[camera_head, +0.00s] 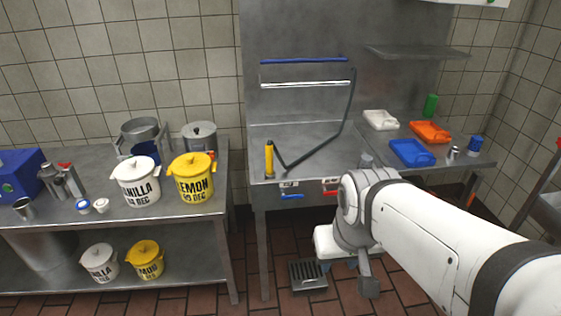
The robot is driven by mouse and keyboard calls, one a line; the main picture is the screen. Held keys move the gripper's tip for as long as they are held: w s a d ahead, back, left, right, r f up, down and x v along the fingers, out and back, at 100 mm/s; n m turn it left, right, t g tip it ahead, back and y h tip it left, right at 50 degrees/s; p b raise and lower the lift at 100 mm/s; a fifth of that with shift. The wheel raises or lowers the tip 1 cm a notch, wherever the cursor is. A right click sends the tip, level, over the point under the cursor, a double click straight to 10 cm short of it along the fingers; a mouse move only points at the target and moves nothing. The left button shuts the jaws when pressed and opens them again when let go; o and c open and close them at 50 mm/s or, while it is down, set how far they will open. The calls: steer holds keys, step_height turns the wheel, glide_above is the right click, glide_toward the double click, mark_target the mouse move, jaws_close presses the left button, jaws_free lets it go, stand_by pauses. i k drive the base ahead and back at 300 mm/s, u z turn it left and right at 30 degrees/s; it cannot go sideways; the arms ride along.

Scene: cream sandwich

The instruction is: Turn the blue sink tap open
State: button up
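The blue tap handle (292,196) is on the front panel of the metal sink unit, below its left front edge. It lies roughly level, pointing right. A red tap handle (330,192) is on the same panel to its right, partly behind my arm. My white arm reaches in from the lower right and folds in front of the sink. A white link of my arm ends to the right of and below the blue handle, apart from it in the picture. I cannot make out my gripper's fingers; they are hidden behind the arm or out of view.
The metal sink unit (262,140) has a yellow-handled spray hose (268,158) on top. A left table (200,215) holds white and yellow buckets. Blue, orange and white trays stand at right. A floor drain (308,277) lies below. Space before the blue handle looks clear.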

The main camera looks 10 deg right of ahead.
mark_target(283, 198)
steer(key=i, duration=0.9)
steer(key=z, duration=1.25)
steer(key=k, duration=1.5)
steer(key=u, duration=0.6)
steer(key=i, duration=1)
steer(key=u, duration=0.1)
